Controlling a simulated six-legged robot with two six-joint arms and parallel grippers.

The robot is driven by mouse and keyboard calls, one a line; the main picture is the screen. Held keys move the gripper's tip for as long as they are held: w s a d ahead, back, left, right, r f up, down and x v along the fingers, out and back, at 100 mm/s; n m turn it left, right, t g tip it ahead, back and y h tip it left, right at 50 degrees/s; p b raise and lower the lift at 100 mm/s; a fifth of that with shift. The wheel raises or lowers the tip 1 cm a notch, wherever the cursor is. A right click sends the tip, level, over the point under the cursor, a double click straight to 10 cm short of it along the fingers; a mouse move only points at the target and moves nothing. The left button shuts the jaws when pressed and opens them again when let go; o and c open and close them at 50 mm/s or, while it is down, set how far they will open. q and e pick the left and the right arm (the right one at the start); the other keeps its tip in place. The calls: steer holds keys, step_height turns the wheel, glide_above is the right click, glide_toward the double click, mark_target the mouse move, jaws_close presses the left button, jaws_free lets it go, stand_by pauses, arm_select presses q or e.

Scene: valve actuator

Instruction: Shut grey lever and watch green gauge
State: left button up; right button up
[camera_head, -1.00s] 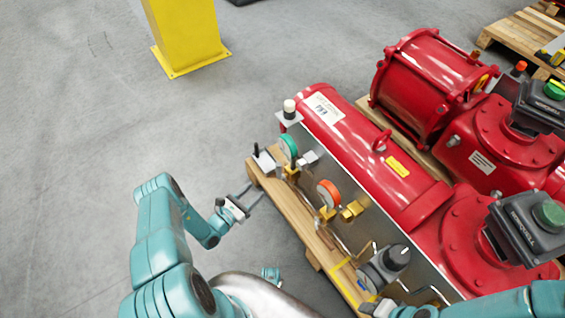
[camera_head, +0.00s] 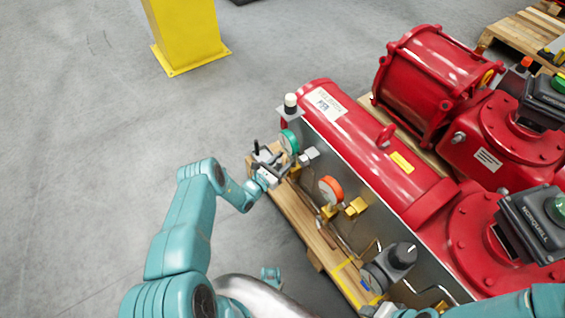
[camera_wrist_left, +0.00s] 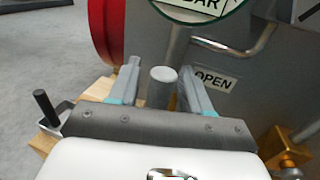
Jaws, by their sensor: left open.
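The green-rimmed gauge (camera_head: 289,142) is on the near side of the red actuator's panel. Its lower edge and "BAR" lettering show at the top of the left wrist view (camera_wrist_left: 205,6); its needle cannot be read. My left gripper (camera_head: 275,160) is open just below it. In the left wrist view its two fingers (camera_wrist_left: 163,85) stand on either side of a grey round-topped post (camera_wrist_left: 163,76), apparently the grey lever, with gaps visible. An "OPEN" label (camera_wrist_left: 212,80) is behind the right finger. My right gripper (camera_head: 382,309) is partly cut off at the bottom.
An orange gauge (camera_head: 330,190) and brass fittings (camera_head: 355,206) are to the right. A dark grey knob (camera_head: 401,255) sits farther along. A black peg (camera_head: 256,147) stands left of my left gripper. The wooden pallet (camera_head: 300,220) runs below.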

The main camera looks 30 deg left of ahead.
arm_select(q)
jaws_close()
steer(key=s+d+f+m+h+b, duration=0.1)
steer(key=d+f+m+b, duration=0.3)
steer(key=m, duration=0.6)
steer(key=s+d+f+m+t+h+b, duration=0.1)
steer(key=d+f+m+h+b, duration=0.3)
steer(key=m, duration=0.6)
steer(key=shift+s+d+f+m+t+b, duration=0.3)
steer(key=shift+s+f+m+b, duration=0.1)
steer(key=shift+s+b, duration=0.55)
arm_select(e)
step_height(320, 180, down, 9)
steer(key=shift+a+f+m+t, duration=0.15)
steer(key=shift+f+m+t, duration=0.05)
steer(key=shift+m+t, duration=0.1)
arm_select(q)
steer(key=shift+w+h, duration=0.15)
steer(key=shift+h, duration=0.15)
